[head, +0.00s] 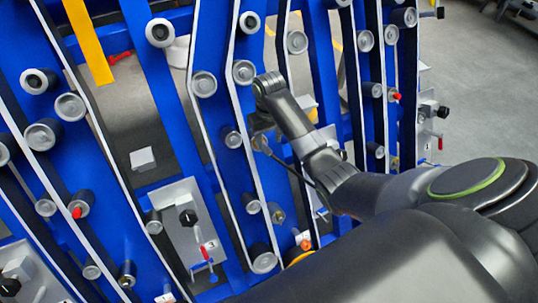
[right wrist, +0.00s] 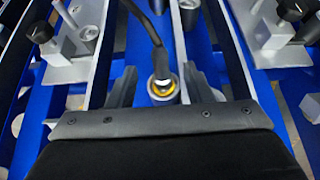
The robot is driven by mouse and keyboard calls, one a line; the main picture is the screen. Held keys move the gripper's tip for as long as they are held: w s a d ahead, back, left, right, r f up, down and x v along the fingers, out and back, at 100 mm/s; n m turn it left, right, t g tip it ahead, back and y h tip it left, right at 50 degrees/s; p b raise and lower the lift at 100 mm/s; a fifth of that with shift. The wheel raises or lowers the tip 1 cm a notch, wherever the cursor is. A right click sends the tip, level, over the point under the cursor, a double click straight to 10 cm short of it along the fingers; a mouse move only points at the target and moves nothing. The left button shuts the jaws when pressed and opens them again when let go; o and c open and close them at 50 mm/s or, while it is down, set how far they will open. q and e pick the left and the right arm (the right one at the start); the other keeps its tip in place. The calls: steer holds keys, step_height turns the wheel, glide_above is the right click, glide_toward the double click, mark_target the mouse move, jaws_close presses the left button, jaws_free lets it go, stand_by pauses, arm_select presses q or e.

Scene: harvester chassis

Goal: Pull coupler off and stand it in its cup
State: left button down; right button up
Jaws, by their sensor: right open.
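In the right wrist view, a coupler (right wrist: 162,86) with a yellow ring and a bright metal end sits between blue rails. A black hose (right wrist: 147,25) runs up from it. My right gripper (right wrist: 161,74) is open, with one finger on each side of the coupler. I see gaps beside it and no clear contact. In the head view, my right gripper (head: 260,128) is over the middle of the blue frame, and the hose (head: 290,166) shows below it. The coupler is hidden or unclear there. I cannot tell which part is the cup. My left gripper is not in view.
The blue chassis (head: 152,85) carries many grey rollers (head: 243,72). A plate (head: 180,245) with a black knob and small levers is at lower left, another plate (head: 425,125) at right. A yellow bar (head: 90,42) is at upper left. Floor (head: 480,80) is clear at right.

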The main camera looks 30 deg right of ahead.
mark_target(270, 153)
step_height(270, 153, down, 8)
steer(key=shift+r, duration=0.25)
jaws_close()
stand_by(0.3)
steer(key=shift+s+r+p, duration=0.1)
steer(key=shift+p, duration=0.25)
steer(key=shift+s+r+p, duration=0.25)
steer(key=shift+p, duration=0.4)
steer(key=s+p, duration=0.1)
steer(key=p, duration=0.1)
steer(key=s+r+p, duration=0.1)
steer(key=p, duration=0.1)
steer(key=shift+s+r, duration=0.1)
steer(key=shift+s, duration=0.2)
